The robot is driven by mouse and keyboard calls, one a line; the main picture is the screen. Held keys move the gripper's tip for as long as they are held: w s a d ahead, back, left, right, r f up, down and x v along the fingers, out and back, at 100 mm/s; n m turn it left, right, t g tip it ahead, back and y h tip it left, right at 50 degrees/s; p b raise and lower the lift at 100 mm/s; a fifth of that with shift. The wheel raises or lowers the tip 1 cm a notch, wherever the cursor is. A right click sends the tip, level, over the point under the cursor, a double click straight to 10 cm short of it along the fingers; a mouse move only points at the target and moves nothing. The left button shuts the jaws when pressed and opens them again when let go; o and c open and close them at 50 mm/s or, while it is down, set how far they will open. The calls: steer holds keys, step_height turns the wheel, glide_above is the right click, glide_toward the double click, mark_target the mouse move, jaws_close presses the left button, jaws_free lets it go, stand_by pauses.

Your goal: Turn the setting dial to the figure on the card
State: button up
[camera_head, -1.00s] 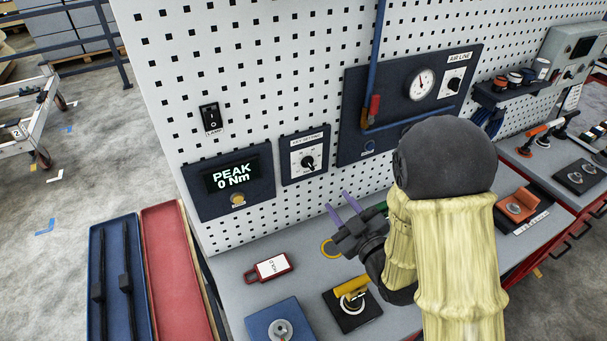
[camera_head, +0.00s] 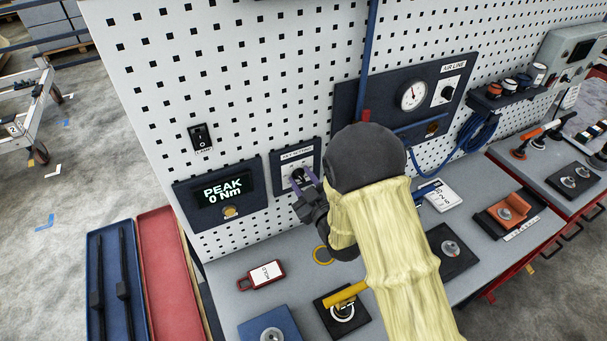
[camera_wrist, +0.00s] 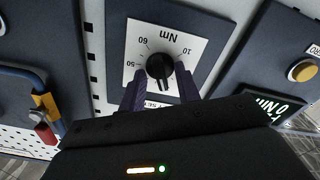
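The setting dial is a black knob (camera_wrist: 160,66) on a white plate marked in Nm; 10, 50 and 60 are readable in the wrist view, upside down. In the head view the dial (camera_head: 298,174) is partly behind my fingers. My gripper (camera_head: 304,182) has its purple fingers apart at the dial; in the wrist view the fingers (camera_wrist: 160,92) stand either side of the knob's lower part. I cannot tell whether they touch it. The knob's pointer seems to face down in the wrist view.
The peak display (camera_head: 224,190) reads 0 Nm, left of the dial. The air line panel (camera_head: 400,100) is to the right.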

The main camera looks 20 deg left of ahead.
jaws_close()
steer(key=m+b, duration=0.2)
steer(key=b, duration=0.2)
steer(key=shift+d+f, duration=0.1)
steer(key=shift+f, duration=0.05)
steer(key=m+b, duration=0.2)
steer(key=b, duration=0.1)
steer(key=shift+w+m+b, duration=0.1)
steer(key=shift+m+b, duration=0.2)
steer(key=shift+m, duration=0.1)
steer(key=shift+r+m, duration=0.25)
steer(key=shift+m, duration=0.05)
jaws_free()
